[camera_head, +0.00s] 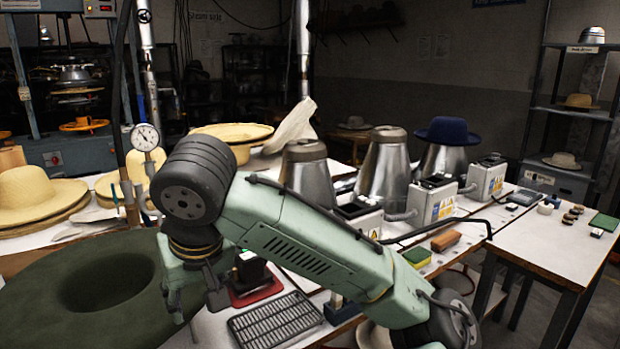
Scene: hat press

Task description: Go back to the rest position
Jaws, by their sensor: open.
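My pale green arm reaches in from the lower right and bends down at a dark grey joint. My gripper (197,305) points downward at the end of it, open, with nothing seen between its fingers. It hangs in front of the right edge of a large dark green felt piece with a round hollow (108,285). I cannot tell how high above the table it is. My arm hides part of the table's middle.
A black-and-red iron (250,275) and a grey grate (275,321) are close right of my gripper. Metal hat forms (383,170), one with a blue hat (446,131), stand behind my arm beside control boxes (487,178). Straw hats (38,194) lie left. A dial gauge (145,137) stands behind.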

